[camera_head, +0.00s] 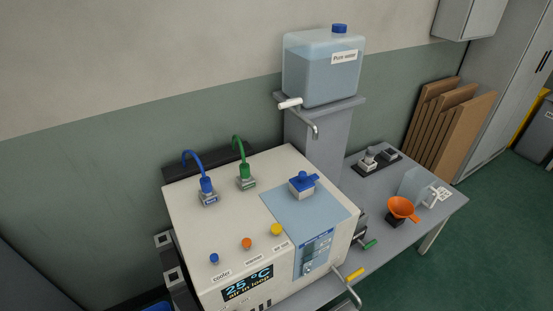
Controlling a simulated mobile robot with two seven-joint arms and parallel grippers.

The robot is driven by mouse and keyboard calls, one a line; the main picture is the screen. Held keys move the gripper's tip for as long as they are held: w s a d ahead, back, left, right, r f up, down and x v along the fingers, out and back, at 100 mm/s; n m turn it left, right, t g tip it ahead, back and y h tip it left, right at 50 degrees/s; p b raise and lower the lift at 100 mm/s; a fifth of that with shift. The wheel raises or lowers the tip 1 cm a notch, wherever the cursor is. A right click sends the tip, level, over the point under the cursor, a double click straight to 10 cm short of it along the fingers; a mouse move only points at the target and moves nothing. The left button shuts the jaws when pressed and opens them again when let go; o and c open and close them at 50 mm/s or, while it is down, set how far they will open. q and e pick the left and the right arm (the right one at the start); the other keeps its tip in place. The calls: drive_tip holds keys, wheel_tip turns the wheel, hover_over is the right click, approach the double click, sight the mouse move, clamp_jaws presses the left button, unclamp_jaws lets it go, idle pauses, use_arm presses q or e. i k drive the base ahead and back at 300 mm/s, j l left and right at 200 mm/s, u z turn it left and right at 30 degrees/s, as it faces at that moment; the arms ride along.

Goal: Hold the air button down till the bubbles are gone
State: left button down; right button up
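A cream box-shaped machine (240,205) stands on a grey table. Three round buttons are on its top near the front: blue (213,258), orange (246,243) and yellow (277,230). The blue one's label reads "cooler"; the small label by the yellow one seems to read "air out". The display (247,283) reads "25 °C" and "air in loop". A blue sight window (316,252) is on the front right; bubbles inside are too small to make out surely. Neither of my grippers is in view, and nothing touches the buttons.
A "Pure water" tank (323,75) sits on a pedestal behind. An orange funnel (402,208) and a jug (414,186) stand on the table at right.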

sight(276, 229)
drive_tip(key=i+l+u, duration=0.2)
drive_tip(key=l, duration=0.15)
drive_tip(key=i+l+u, duration=0.45)
drive_tip(key=l, duration=0.25)
drive_tip(key=l+u, duration=0.2)
drive_tip(key=l, duration=0.2)
drive_tip(key=i+l+u, duration=0.2)
drive_tip(key=l, duration=0.25)
drive_tip(key=k, duration=0.05)
